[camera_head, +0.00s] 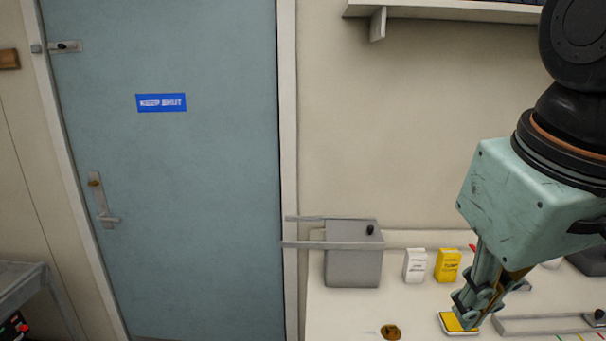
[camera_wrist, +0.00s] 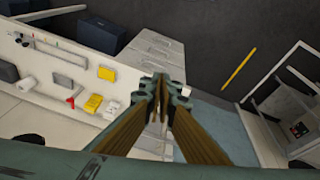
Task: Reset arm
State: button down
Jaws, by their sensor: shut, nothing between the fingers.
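My gripper (camera_head: 461,322) hangs at the right of the head view, pointing down over the white bench (camera_head: 330,318). It is pale green with yellow-brown finger pads. In the wrist view the fingers of my gripper (camera_wrist: 160,88) meet at their tips, with nothing between them. The fingertips hide part of the bench in the head view.
A grey box (camera_head: 352,268) with metal bars stands at the bench's left end. A white box (camera_head: 415,265) and a yellow box (camera_head: 447,265) stand beside it. A brown round item (camera_head: 390,331) lies in front. A shut blue door (camera_head: 180,200) is left. A shelf (camera_head: 450,10) hangs above.

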jog(key=s+f+m+b, duration=0.1)
jog(key=s+f+m, duration=0.1)
jog(key=s, duration=0.4)
jog(key=shift+s+a+f+t, duration=0.25)
jog(key=shift+f+t, duration=0.05)
jog(key=shift+f, duration=0.55)
dwell(0.8)
